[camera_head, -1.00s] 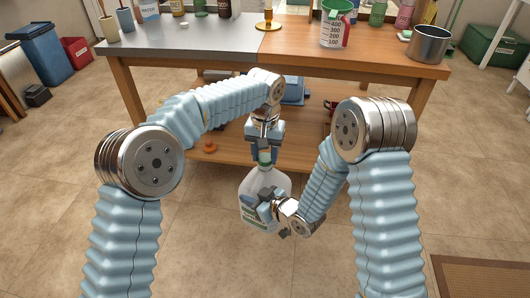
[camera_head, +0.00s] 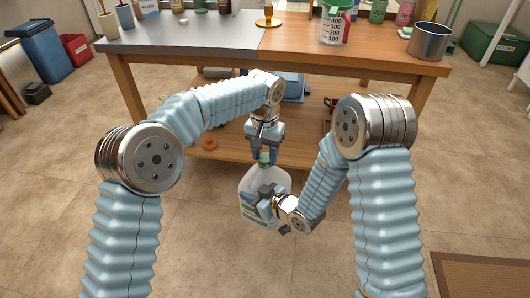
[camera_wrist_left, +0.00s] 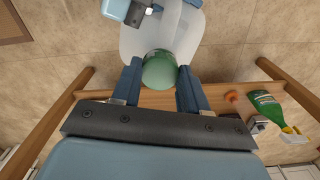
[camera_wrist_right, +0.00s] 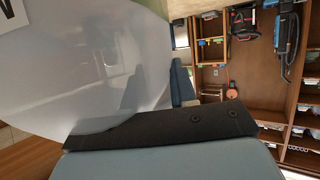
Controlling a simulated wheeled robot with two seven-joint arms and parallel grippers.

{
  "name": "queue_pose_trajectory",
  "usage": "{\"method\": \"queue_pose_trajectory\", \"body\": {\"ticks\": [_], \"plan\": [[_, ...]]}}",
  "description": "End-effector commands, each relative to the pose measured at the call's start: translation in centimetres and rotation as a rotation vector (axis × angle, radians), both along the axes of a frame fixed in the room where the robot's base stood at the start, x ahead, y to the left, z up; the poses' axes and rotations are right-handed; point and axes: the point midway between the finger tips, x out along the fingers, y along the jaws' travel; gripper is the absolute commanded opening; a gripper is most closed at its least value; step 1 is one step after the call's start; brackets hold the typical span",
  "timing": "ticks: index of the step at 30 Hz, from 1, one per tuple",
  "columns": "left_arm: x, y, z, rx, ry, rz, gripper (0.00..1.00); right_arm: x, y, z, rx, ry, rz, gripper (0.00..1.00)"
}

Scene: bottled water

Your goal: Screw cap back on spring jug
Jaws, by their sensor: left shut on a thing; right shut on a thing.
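The spring jug (camera_head: 276,184) is a translucent white jug held upright in the air in front of the workbench. My right gripper (camera_head: 266,197) is shut on it from the side; in the right wrist view the jug (camera_wrist_right: 90,70) fills the left half. The green cap (camera_head: 264,157) is at the jug's mouth, with my left gripper (camera_head: 264,151) directly above, fingers pointing down. In the left wrist view the cap (camera_wrist_left: 159,70) sits between the two blue fingers, over the jug (camera_wrist_left: 135,40). The cap hides the neck, so I cannot tell how the threads sit.
The workbench (camera_head: 355,55) stands ahead, with a steel pot (camera_head: 428,42), a measuring jug (camera_head: 335,27) and several bottles on top. Its lower shelf (camera_head: 225,150) is behind the jug. A blue bin (camera_head: 40,52) stands at the left.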

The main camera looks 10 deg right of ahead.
Motion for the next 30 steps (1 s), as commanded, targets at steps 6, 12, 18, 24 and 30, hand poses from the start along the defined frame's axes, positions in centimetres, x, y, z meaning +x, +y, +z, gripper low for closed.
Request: {"method": "queue_pose_trajectory", "body": {"ticks": [6,12,18,24,30], "plan": [[0.14,0.15,0.00,-0.006,0.001,-0.630,0.16,0.02,0.01,0.06,0.000,-0.001,0.000,0.00],[0.30,0.13,-0.05,-0.011,0.001,-1.261,0.16,0.02,0.00,0.04,0.000,-0.001,0.000,0.00],[0.44,0.03,-0.05,-0.016,-0.002,-1.893,0.16,0.01,0.01,0.03,0.000,-0.001,0.000,0.00],[0.48,-0.10,-0.12,-0.021,0.000,-2.511,0.16,-0.01,0.01,0.02,-0.001,-0.001,0.000,0.00],[0.47,-0.21,-0.12,-0.024,0.000,-3.075,0.16,-0.01,0.01,0.02,0.000,0.000,0.001,0.00]]}}
